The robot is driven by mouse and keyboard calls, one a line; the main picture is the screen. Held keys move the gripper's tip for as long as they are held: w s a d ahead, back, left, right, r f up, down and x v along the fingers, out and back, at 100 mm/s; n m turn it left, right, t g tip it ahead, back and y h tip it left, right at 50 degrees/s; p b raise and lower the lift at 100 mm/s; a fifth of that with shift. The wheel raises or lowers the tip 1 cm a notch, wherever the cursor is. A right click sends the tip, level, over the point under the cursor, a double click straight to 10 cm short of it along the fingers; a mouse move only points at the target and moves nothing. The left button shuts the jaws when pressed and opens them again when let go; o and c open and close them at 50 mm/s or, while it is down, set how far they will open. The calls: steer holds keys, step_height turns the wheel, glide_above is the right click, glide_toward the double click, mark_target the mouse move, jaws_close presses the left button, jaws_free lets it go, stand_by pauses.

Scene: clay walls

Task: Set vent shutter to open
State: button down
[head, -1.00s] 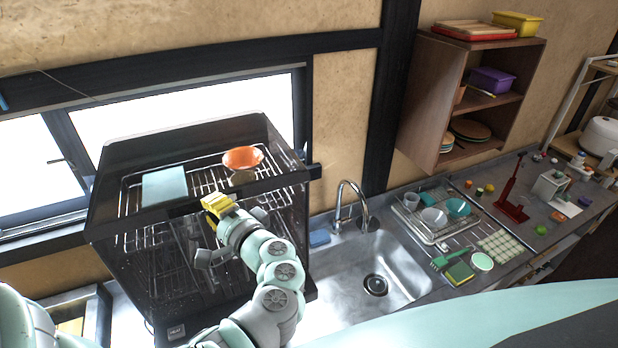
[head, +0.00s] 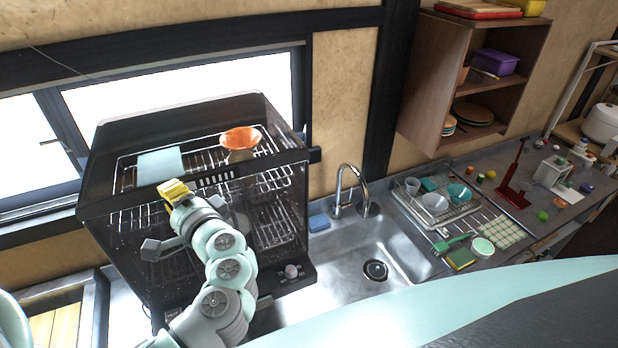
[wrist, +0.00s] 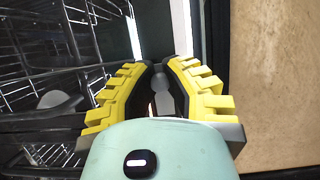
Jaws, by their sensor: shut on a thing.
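The vent shutter (head: 215,178) is a row of light upright slots in the dark top front bar of the black glass dish cabinet (head: 105,188). The slots show just right of my gripper (head: 173,188). My yellow-tipped gripper is at this bar, at the left end of the slots. In the wrist view my gripper (wrist: 158,92) is shut on a small grey rounded piece (wrist: 162,84), which looks like the shutter's knob. The fingers hide part of the knob and the bar behind it.
The cabinet holds wire racks with a light blue board (head: 160,163) and an orange bowl (head: 240,138). A steel sink (head: 345,252) with a tap (head: 345,185) lies to the right. A grey handle (head: 150,250) is on the cabinet front below my gripper.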

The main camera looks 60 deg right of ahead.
steer(key=c, duration=0.9)
jaws_free()
steer(key=shift+w+a, duration=0.1)
steer(key=shift+a, duration=0.1)
steer(key=shift+s+a, duration=0.3)
steer(key=shift+s, duration=1.7)
steer(key=shift+s+a, duration=0.3)
steer(key=shift+s, duration=1.7)
steer(key=shift+s+a, duration=0.3)
steer(key=shift+s, duration=1.7)
